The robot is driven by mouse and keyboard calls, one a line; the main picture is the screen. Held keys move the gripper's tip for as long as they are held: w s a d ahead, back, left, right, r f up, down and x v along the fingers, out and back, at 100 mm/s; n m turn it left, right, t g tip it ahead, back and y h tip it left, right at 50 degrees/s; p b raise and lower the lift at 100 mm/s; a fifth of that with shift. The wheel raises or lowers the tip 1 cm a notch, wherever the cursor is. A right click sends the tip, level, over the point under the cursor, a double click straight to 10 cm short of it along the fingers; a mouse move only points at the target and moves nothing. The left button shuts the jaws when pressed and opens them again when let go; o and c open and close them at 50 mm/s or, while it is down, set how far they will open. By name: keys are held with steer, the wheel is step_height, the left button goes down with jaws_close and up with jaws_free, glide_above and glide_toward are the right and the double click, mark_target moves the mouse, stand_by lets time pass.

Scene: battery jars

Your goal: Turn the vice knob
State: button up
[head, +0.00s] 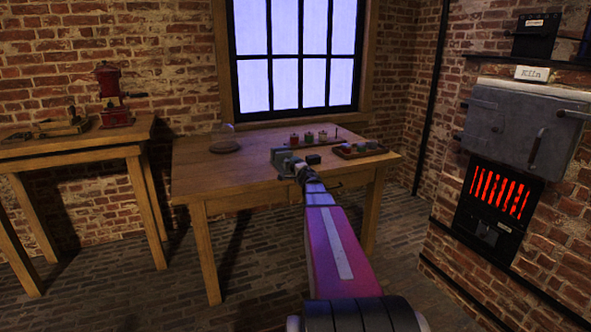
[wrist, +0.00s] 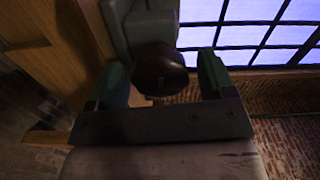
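The vice (head: 281,157) is a grey-green block at the front edge of the middle wooden table (head: 215,185). In the wrist view the vice body (wrist: 142,25) fills the top centre. Its dark brown round knob (wrist: 160,72) faces my gripper. My gripper (wrist: 163,64) is open, with one green finger left of the knob and one right of it. A narrow gap shows on each side, so the fingers look apart from the knob. In the head view my gripper (head: 298,170) is at the vice, and my arm hides the knob there.
Several small coloured jars (head: 309,138) and a wooden tray (head: 360,150) stand right of the vice. A glass dome (head: 225,138) stands at the back left. A side table (head: 75,148) holds a red grinder (head: 113,97). A glowing kiln (head: 500,195) is at the right.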

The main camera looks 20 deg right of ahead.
steer(key=s, duration=1)
steer(key=shift+s+d, duration=0.15)
steer(key=shift+s, duration=0.25)
